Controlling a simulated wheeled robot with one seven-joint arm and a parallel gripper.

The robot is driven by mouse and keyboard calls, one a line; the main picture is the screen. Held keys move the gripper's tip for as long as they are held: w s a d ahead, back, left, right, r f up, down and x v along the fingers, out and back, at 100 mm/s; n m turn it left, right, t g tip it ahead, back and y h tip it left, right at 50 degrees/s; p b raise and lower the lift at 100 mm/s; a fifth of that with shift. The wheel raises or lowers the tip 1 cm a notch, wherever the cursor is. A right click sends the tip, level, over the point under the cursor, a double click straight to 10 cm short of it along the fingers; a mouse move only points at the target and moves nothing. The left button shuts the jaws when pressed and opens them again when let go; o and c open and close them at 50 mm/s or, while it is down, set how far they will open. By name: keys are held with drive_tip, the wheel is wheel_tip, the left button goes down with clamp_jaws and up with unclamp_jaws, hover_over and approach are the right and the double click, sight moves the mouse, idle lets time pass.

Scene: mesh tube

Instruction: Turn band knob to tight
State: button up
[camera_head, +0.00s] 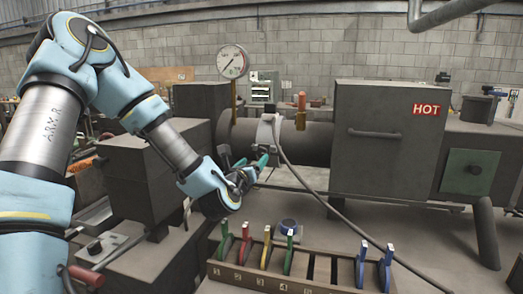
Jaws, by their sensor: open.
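A dark horizontal tube (305,140) runs across the middle. A light grey band or clamp (267,133) sits around it, with a cable leading off to the right. My gripper (252,163) is open, with its green-tipped fingers just below and in front of the band. I cannot tell whether the fingers touch anything. I cannot make out the band knob for certain; it may be hidden behind my gripper.
A round gauge (232,62) stands above the tube. A large box marked HOT (385,140) is at right. A numbered rack (285,275) with several coloured handles stands in front. The cable (315,196) crosses the bench.

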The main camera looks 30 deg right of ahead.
sight(261, 152)
drive_tip(key=p+x, duration=0.2)
drive_tip(key=x, duration=0.5)
drive_tip(key=shift+w+d+r+p, duration=0.1)
drive_tip(key=shift+p, duration=0.2)
drive_tip(key=shift+w+d, duration=0.4)
drive_tip(key=shift+w, duration=0.05)
drive_tip(key=shift+c, duration=0.3)
clamp_jaws()
